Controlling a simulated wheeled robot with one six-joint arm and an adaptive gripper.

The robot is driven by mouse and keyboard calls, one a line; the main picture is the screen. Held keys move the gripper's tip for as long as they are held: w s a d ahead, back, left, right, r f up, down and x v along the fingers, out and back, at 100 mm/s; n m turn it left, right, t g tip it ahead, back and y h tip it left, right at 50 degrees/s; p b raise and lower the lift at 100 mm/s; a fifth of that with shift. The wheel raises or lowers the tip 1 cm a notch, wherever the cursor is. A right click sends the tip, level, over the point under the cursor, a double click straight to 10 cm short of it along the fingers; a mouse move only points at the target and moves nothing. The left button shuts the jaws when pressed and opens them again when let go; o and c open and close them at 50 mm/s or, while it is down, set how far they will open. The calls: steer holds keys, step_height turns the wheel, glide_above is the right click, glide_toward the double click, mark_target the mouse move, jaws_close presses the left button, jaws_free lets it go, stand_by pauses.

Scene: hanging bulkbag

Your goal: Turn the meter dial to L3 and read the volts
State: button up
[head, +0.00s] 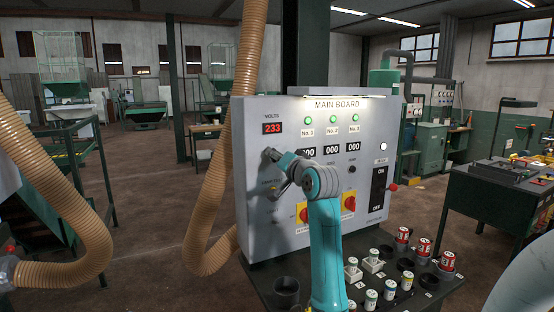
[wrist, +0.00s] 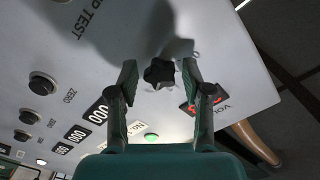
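The meter dial is a black star-shaped knob (wrist: 159,73) on the grey main board (head: 375,120). In the wrist view it sits between the fingers of my gripper (wrist: 160,78), with a gap on each side. My gripper (head: 270,156) is open and faces the board below the volts display (head: 272,128). In the head view my gripper and arm hide the dial. The red display reads 233. It also shows in the wrist view (wrist: 217,99), partly behind a finger. The dial's position marks are too small and shadowed to read.
Black ZERO buttons (wrist: 42,83) and counters reading 000 (head: 353,147) are near the dial. Red-and-yellow switches (head: 348,202) and an ON/OFF switch (head: 378,188) are lower on the board. Several red cans (head: 424,246) stand on the shelf in front. A ribbed hose (head: 225,150) hangs close left.

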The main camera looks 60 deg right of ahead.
stand_by(0.3)
steer(key=v, duration=1.2)
stand_by(0.3)
